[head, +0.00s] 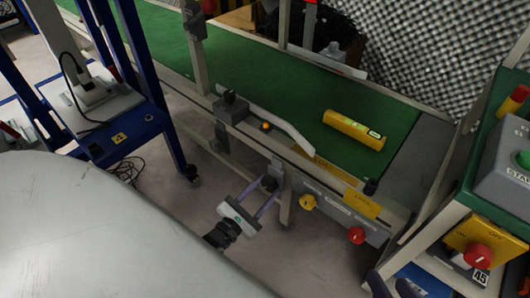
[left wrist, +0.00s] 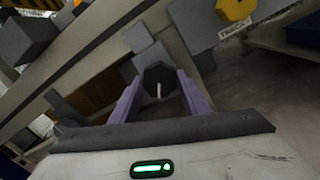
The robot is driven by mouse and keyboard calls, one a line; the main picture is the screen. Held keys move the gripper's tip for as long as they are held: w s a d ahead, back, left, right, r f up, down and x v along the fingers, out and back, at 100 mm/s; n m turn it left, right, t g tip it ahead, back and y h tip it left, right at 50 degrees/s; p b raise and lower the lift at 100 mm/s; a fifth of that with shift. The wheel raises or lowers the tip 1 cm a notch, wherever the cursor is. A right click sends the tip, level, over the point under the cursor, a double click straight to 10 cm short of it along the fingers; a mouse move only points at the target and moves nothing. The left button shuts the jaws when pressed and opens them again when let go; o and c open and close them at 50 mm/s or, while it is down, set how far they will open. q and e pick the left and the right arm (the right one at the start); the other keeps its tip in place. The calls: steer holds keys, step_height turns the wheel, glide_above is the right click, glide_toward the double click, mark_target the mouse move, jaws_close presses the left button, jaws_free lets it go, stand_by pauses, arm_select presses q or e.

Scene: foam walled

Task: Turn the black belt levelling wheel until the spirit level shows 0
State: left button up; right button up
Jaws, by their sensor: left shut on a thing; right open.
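The yellow spirit level (head: 345,125) lies on the green belt (head: 290,95) near its right end. Its small lit display is too small to read. The black levelling wheel (left wrist: 158,78) has a pale mark on its face, seen upright in the left wrist view. In the head view the wheel (head: 270,182) is small, at the belt frame's front side. My left gripper (head: 264,190) has its purple fingers on either side of the wheel and is shut on it, also in the left wrist view (left wrist: 160,88). My right gripper (head: 393,287) is open at the bottom edge, partly cut off.
A yellow knob (head: 307,202) and a red button (head: 356,235) sit on the belt's front panel, right of the wheel. A control stand with a grey box (head: 508,160) is at the right. A blue-framed cart (head: 130,125) stands at the left.

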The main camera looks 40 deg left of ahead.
stand_by(0.3)
arm_select(q)
steer(key=o, duration=1.1)
steer(key=shift+c, duration=0.2)
arm_select(e)
steer(key=shift+f, duration=0.1)
arm_select(q)
steer(key=shift+s, duration=0.1)
steer(key=shift+s, duration=0.3)
steer(key=s+p, duration=0.1)
steer(key=s, duration=0.8)
steer(key=shift+s+a+f+p, duration=0.2)
steer(key=shift+s+p, duration=0.1)
steer(key=shift+p, duration=0.1)
arm_select(e)
steer(key=shift+s+d+f+g+h, duration=0.1)
steer(key=shift+d+f+g+h, duration=0.15)
steer(key=shift+f, duration=0.2)
steer(key=shift+d+f+g+h, duration=0.15)
steer(key=shift+d+f+h, duration=0.1)
steer(key=shift+f, duration=0.2)
